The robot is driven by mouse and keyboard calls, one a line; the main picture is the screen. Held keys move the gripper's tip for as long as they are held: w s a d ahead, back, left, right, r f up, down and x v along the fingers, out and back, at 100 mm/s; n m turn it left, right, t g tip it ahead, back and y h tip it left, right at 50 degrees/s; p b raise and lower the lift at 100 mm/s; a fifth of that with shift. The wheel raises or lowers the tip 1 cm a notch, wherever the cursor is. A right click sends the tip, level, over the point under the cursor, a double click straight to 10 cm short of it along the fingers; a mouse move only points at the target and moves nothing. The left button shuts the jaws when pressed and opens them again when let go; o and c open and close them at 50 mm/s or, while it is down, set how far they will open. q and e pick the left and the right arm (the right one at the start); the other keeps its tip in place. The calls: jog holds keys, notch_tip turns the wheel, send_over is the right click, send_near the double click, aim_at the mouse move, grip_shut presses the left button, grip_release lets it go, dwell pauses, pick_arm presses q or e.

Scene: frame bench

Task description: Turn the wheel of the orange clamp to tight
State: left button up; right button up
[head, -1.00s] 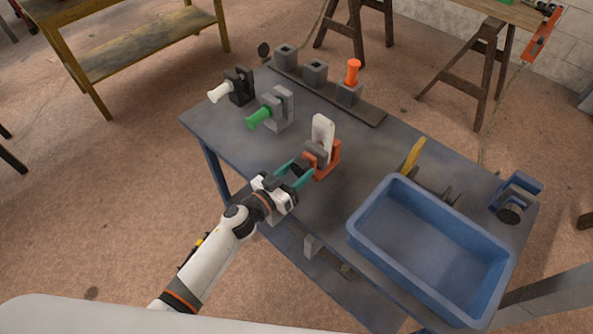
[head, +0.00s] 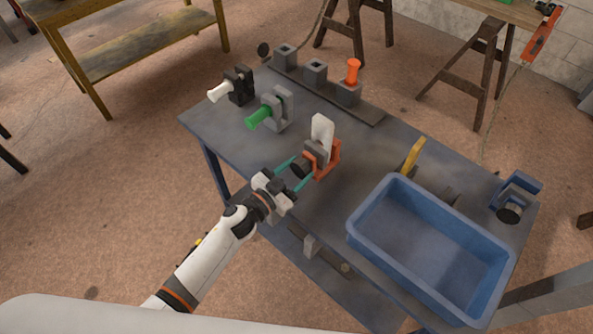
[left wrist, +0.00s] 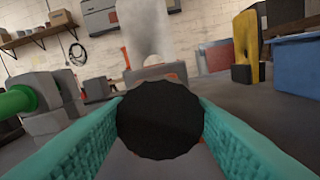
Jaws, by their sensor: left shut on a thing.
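The orange clamp (head: 334,160) stands on the grey bench with a pale upright plate (head: 322,130) in it. Its dark round wheel (head: 299,169) faces my left arm. My left gripper (head: 302,168) is shut on this wheel, one teal finger on each side. In the left wrist view the wheel (left wrist: 160,120) fills the space between the fingers (left wrist: 160,135), and the pale plate (left wrist: 143,30) rises behind it. The wheel hides most of the clamp there. My right gripper is not in view.
A blue bin (head: 365,238) stands on the bench right of the clamp. A grey clamp with a green handle (head: 259,118) and a black one with a white handle (head: 220,92) stand to the left. A blue clamp (head: 518,192) is at the right corner. An orange peg (head: 353,72) stands behind.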

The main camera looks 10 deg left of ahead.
pick_arm(q)
jog(key=shift+f+m, duration=0.1)
jog(key=shift+m, duration=0.9)
jog(key=o, duration=1)
jog(key=shift+a, duration=0.1)
jog(key=b+v, duration=0.1)
jog(key=v, duration=1.1)
jog(key=shift+b, duration=0.4)
